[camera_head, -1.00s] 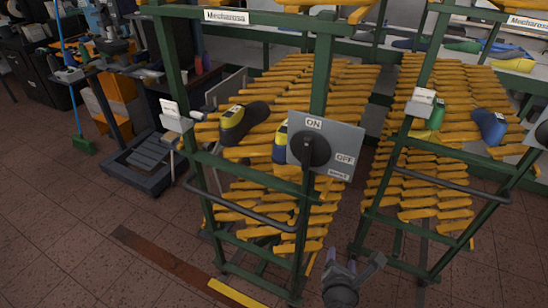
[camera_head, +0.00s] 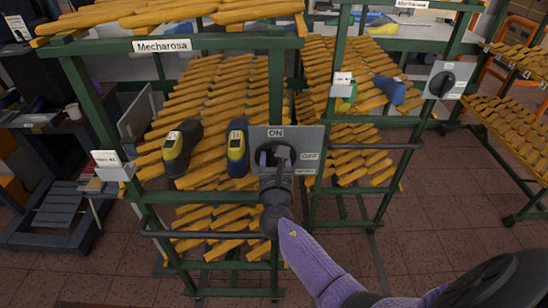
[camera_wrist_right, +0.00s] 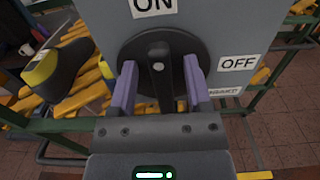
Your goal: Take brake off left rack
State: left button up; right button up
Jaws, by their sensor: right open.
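The left rack (camera_head: 92,110) is a green frame with the sign "Mecharosa" and slanted yellow slats. A grey brake plate (camera_head: 308,140) with ON and OFF labels is on its front right post. The black brake knob (camera_wrist_right: 160,52) has its handle upright, pointing to ON. My right gripper (camera_head: 276,156) is at the knob. In the right wrist view its purple fingers (camera_wrist_right: 159,72) are open, one on each side of the handle, with gaps visible. In the head view the gripper partly hides the knob. My left gripper is out of view.
Yellow and dark shoe lasts (camera_head: 181,148) sit on the left rack's slats. A second green rack (camera_head: 335,105) with its own brake plate (camera_head: 449,80) stands to the right. A dark cart (camera_head: 48,208) is at left. The tiled floor is clear at lower right.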

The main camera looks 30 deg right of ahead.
jog(key=shift+w+d, duration=0.4)
jog(key=shift+c, duration=0.3)
grip_shut()
